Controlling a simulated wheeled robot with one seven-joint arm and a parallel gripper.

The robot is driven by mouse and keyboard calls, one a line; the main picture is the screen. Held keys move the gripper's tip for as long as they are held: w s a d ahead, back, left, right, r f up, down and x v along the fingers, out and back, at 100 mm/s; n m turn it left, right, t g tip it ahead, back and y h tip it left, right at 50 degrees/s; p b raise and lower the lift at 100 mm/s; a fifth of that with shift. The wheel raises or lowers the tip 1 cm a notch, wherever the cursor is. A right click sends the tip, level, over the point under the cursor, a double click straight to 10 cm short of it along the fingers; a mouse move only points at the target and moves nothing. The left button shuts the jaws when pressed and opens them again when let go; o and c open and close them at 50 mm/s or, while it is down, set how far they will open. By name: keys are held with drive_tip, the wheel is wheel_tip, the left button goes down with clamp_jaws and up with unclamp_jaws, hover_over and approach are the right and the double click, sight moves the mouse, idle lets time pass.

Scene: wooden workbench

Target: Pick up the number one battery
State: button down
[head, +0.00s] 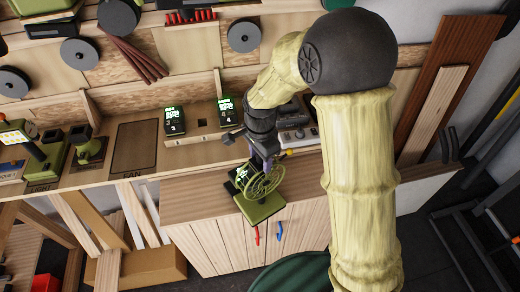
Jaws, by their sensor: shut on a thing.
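A small dark battery (239,176) with a lit green screen is at my gripper (264,158), just above the front of the workbench. Its number is too small to read. My gripper is shut and appears to hold this battery, but a green spoked fan (260,207) in front partly hides the grip. The fan's round cage overlaps the fingertips in the picture, and its square green base is near the bench's front edge. Two other batteries with lit screens stand further back, number 3 (174,121) and number 4 (226,110).
A grey device with knobs (297,133) sits right of my gripper. The dark panel labelled FAN (135,148) is bare. Green tools (88,147) stand at left, and spools (244,34) hang on the back wall. The bench (190,200) is clear left of the fan.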

drive_tip(key=c, duration=0.6)
unclamp_jaws()
drive_tip(key=shift+f, duration=0.15)
drive_tip(key=shift+r, duration=0.45)
wheel_tip(320, 180, up, 11)
drive_tip(key=b, duration=0.3)
drive_tip(key=shift+r, duration=0.15)
drive_tip(key=shift+d, duration=0.15)
